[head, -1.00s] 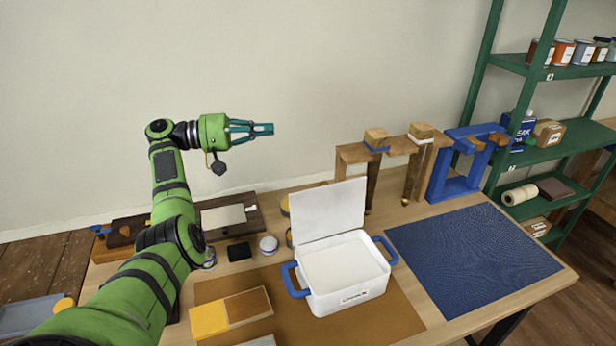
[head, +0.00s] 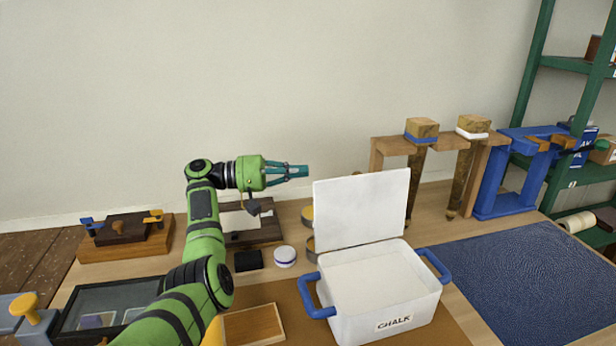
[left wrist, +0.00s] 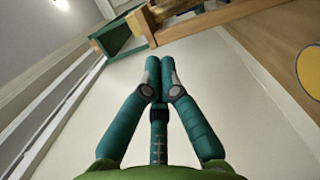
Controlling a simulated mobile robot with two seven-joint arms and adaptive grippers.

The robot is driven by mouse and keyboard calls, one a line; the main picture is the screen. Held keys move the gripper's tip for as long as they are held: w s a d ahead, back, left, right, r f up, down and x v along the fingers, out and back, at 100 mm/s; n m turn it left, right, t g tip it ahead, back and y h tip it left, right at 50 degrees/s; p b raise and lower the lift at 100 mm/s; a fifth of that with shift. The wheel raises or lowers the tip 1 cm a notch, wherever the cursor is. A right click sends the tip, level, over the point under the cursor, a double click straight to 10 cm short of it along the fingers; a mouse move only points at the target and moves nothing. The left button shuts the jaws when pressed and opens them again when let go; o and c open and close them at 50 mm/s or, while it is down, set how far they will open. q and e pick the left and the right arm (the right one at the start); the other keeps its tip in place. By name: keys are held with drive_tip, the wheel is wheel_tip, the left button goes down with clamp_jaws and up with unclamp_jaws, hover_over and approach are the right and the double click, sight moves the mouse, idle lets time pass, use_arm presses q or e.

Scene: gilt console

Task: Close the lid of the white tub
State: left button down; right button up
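The white tub (head: 385,297), labelled CHALK, stands on a brown mat on the bench, with a blue handle at each side. Its white lid (head: 361,208) stands up open from the back rim, leaning slightly back. A flat white surface shows inside the tub. My left gripper (head: 304,171) is in the air at the left of the lid's upper edge, pointing right, and appears apart from it. In the left wrist view its fingertips (left wrist: 160,66) are together with nothing between them. My right gripper is in neither view.
A wooden stand (head: 390,150) and a blue frame (head: 492,190) are behind the tub at the right. A dark blue mat (head: 530,280) lies right of it. A round white-lidded tin (head: 285,256) and a black block (head: 248,260) lie left. Green shelves (head: 535,110) stand far right.

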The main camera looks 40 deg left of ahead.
use_arm(q)
drive_tip(key=w+d+p, duration=0.3)
drive_tip(key=d+p, duration=0.1)
drive_tip(key=d, duration=0.5)
drive_tip(key=shift+d+r, duration=0.2)
